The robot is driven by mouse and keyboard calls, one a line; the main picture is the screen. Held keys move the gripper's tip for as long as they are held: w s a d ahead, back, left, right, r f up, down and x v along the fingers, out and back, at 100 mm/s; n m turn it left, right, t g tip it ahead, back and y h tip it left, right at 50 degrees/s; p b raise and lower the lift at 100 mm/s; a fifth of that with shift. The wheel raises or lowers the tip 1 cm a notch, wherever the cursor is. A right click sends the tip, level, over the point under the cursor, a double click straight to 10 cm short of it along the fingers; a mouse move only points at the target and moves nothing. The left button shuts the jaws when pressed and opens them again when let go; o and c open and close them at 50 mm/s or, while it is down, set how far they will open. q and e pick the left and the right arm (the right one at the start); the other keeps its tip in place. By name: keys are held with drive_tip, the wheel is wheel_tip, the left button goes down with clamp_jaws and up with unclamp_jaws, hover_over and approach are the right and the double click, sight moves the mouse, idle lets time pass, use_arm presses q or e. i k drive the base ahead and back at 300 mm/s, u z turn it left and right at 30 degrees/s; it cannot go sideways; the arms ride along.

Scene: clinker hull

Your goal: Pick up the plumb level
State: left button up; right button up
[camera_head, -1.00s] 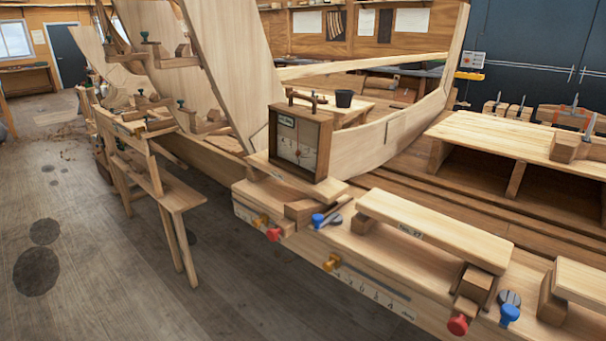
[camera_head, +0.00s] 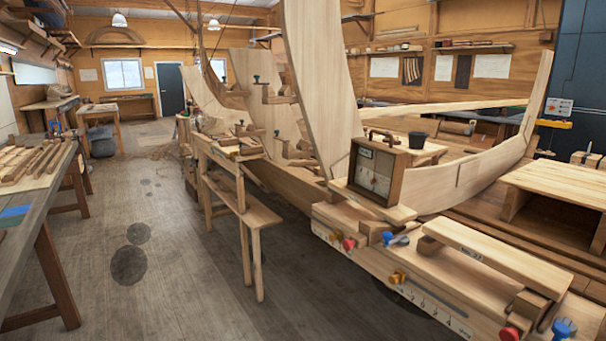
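A wooden box with a carrying handle and a pale dial face with a red mark, which looks like the plumb level (camera_head: 376,174), stands upright on a board at the near end of the hull. Its handle is on top, and small print on its face is too small to read. Neither of my grippers shows in this view.
The boat hull (camera_head: 455,182) fills the middle and right. A wooden bench with red and blue knobs (camera_head: 440,285) stands at the front right. A narrow trestle (camera_head: 240,210) stands left of the hull. A workbench (camera_head: 30,200) holds wood strips at far left. The floor between is clear.

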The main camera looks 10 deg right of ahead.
sight(390, 160)
drive_tip(key=u, duration=0.35)
drive_tip(key=i, duration=2.25)
drive_tip(key=z, duration=3.05)
drive_tip(key=k, duration=0.8)
drive_tip(key=u, duration=0.55)
